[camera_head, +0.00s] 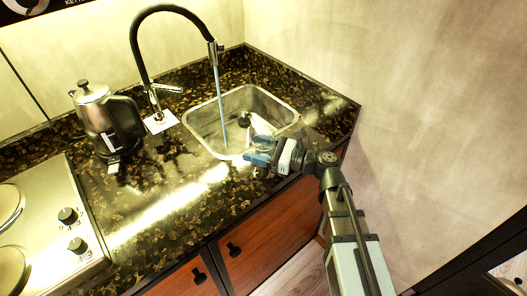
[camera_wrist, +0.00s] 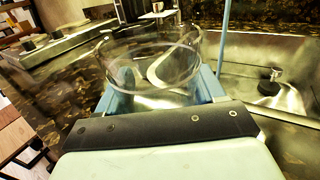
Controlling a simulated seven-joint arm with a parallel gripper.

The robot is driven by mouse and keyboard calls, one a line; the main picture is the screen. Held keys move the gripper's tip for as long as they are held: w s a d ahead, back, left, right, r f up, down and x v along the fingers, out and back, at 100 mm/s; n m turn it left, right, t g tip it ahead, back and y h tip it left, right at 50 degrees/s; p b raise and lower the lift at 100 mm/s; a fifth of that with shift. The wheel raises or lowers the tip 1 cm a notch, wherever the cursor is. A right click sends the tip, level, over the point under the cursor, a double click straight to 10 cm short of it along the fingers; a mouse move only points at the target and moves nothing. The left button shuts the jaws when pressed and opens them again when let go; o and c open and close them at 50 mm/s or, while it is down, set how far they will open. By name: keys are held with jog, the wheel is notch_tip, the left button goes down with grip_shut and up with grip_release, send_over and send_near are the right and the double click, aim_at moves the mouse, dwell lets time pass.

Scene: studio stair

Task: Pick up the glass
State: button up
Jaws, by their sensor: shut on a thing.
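The clear glass (camera_wrist: 152,62) stands out in the wrist view between the two blue fingers of my gripper (camera_wrist: 163,90), one on each side of it. My gripper is shut on the glass. Its round rim faces the camera, and the wrist plate hides its lower part. In the head view my gripper (camera_head: 262,155) is at the front edge of the sink, and the glass (camera_head: 264,142) shows only faintly there. I cannot tell whether the glass still touches the counter.
The steel sink (camera_head: 205,116) lies just beyond my gripper, under a black faucet (camera_head: 137,45) with a thin bluish stream. A kettle (camera_head: 108,122) and a stove (camera_head: 40,225) stand to the left. A wall (camera_head: 420,100) rises on the right. The dark counter (camera_head: 170,205) is clear in front.

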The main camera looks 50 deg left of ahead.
jog(key=c, duration=0.3)
notch_tip(320, 180, up, 9)
jog(key=s+a+n+g+h, duration=0.1)
jog(key=s+a+g, duration=0.1)
jog(key=s+a, duration=0.6)
jog(key=w+a+m+t+y, duration=0.1)
jog(key=w+a+t, duration=0.1)
jog(key=w+a, duration=0.5)
jog(key=shift+a+f, duration=0.45)
jog(key=shift+a, duration=0.65)
